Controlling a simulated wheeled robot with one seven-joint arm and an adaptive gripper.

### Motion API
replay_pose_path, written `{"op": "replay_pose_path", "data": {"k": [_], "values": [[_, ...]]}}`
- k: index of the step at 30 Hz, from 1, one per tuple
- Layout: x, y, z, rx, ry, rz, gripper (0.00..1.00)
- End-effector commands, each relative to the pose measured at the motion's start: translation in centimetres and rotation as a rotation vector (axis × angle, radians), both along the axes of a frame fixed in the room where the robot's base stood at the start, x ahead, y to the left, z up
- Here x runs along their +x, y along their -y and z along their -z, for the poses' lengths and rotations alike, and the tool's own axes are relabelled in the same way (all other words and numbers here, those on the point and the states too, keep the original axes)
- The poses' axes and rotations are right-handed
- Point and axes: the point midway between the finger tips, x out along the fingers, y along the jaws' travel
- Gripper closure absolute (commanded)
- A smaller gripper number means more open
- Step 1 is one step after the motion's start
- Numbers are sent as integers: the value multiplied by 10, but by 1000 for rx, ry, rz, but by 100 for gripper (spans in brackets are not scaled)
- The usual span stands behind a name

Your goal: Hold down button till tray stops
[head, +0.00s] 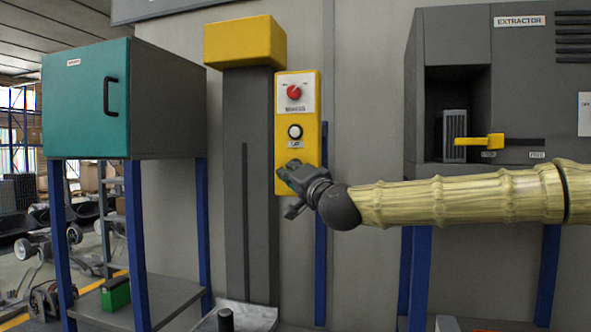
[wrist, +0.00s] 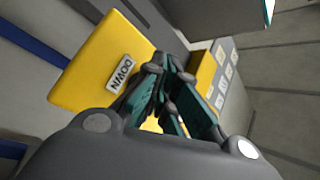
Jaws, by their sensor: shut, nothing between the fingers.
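A yellow control panel (head: 283,130) is fixed to the wall beside a grey column (head: 248,180). It carries a red knob (head: 294,92) at the top and a round white button (head: 295,131) with a small label, apparently "UP", below. My gripper (head: 285,172) is shut and empty at the panel's lower part. In the wrist view its fingers (wrist: 168,72) are close together in front of the yellow panel (wrist: 95,55), beside a "DOWN" label (wrist: 121,74). Any button there is hidden by the fingers, so contact or pressing cannot be told. A pale tray-like surface (head: 262,316) shows low by the column.
A teal-fronted cabinet (head: 85,100) on blue legs stands left. A grey extractor unit (head: 450,30) with a yellow handle (head: 480,141) stands right, behind my arm. The column has a yellow head (head: 245,42). A dark upright knob (head: 225,320) shows at the bottom edge.

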Motion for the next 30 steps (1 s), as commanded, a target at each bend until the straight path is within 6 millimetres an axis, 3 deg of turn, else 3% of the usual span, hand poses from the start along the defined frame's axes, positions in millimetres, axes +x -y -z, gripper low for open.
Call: {"op": "replay_pose_path", "data": {"k": [17, 30], "values": [[-9, -3, 0, 0, 0, -1, 100], [-38, -13, 0, -1, 2, -2, 100]]}}
